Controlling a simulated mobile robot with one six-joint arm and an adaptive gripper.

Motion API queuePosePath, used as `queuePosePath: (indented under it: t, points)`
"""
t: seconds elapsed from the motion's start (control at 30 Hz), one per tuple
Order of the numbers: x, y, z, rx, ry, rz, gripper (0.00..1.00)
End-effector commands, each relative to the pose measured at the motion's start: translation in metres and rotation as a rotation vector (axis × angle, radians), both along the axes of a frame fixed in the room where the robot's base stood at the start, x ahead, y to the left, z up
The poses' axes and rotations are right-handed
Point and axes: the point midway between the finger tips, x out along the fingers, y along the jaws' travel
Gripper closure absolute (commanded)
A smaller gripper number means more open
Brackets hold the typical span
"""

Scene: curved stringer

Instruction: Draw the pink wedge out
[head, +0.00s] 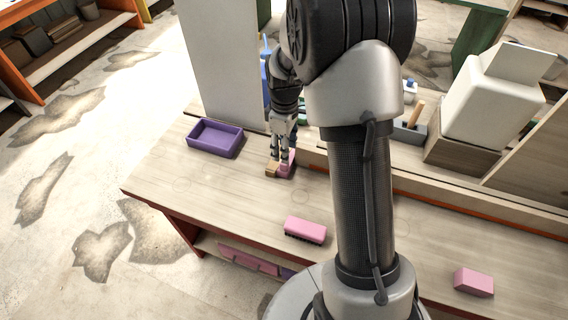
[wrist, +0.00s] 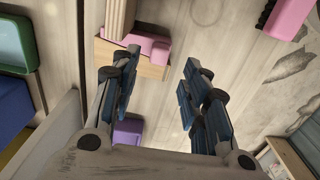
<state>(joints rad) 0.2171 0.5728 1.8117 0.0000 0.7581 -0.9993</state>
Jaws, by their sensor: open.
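The pink wedge (head: 291,159) is next to a small wooden block (head: 271,170) on the table, partly hidden behind my gripper in the head view. In the wrist view the pink wedge (wrist: 153,47) lies along the wooden block (wrist: 130,62), with a ridged wooden piece (wrist: 118,16) overlapping it; I cannot tell how tightly it sits. My gripper (head: 279,157) is close above these pieces. In the wrist view my gripper (wrist: 158,78) has its fingers wide apart with nothing between them, and the wedge is beyond the left fingertips.
A purple tray (head: 215,149) stands left of my gripper. A pink brush (head: 305,230) and a pink block (head: 473,281) lie on the table. A grey upright panel (head: 220,65) stands behind the tray. The table's front left is clear.

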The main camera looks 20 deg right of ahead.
Motion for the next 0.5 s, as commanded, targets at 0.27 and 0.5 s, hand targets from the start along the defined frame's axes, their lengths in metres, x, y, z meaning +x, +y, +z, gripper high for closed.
queuePosePath:
  t: [0.27, 0.5]
  points:
    - [0.000, 0.000, -0.053, 0.001, 0.001, 0.000, 0.58]
    - [0.000, 0.000, -0.067, 0.000, -0.001, 0.000, 0.58]
